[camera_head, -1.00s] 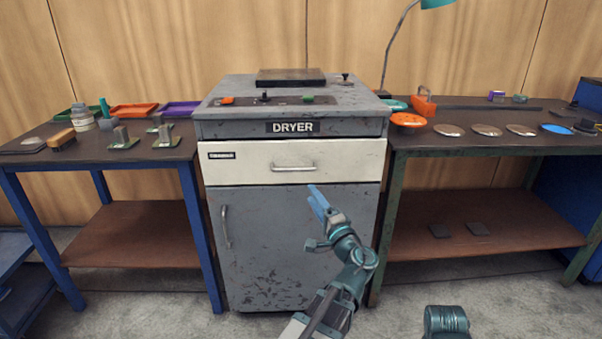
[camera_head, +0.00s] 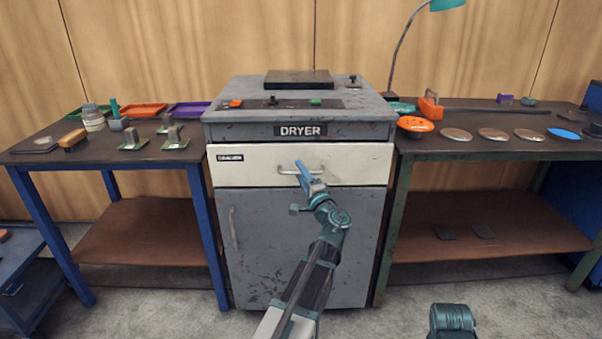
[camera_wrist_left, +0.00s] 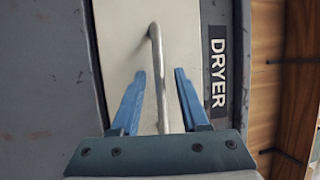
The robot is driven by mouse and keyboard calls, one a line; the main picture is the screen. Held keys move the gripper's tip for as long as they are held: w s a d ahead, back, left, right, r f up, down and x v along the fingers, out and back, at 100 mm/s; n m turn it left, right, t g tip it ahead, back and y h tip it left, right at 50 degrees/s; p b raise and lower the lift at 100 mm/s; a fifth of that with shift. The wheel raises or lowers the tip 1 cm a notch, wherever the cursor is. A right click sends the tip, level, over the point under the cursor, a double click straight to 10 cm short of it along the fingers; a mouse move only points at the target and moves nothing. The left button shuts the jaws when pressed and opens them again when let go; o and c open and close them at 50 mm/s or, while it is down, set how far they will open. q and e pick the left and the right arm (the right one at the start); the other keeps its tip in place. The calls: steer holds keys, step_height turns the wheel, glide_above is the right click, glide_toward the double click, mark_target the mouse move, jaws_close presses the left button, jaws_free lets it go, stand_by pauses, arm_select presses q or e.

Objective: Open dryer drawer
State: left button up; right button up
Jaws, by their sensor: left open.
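The grey dryer (camera_head: 300,131) stands in the middle of the head view. Its cream drawer (camera_head: 360,165) is shut, with a metal bar handle (camera_head: 285,170) on its front. My left gripper (camera_head: 304,174) is at the handle, in front of the drawer. In the left wrist view its two blue fingers (camera_wrist_left: 160,90) are open, one on each side of the handle bar (camera_wrist_left: 157,60). The bar runs between them with gaps on both sides. The DRYER label (camera_wrist_left: 218,72) lies right of the fingers there. My right gripper's jaws do not show.
A grey lower door (camera_head: 260,235) with a vertical handle is below the drawer. A left table (camera_head: 40,158) holds trays, a jar and a brush. A right table (camera_head: 470,152) holds discs and an orange toolbox (camera_head: 430,106). The floor before the dryer looks clear.

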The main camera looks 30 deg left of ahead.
arm_select(q)
jaws_close()
stand_by(1.4)
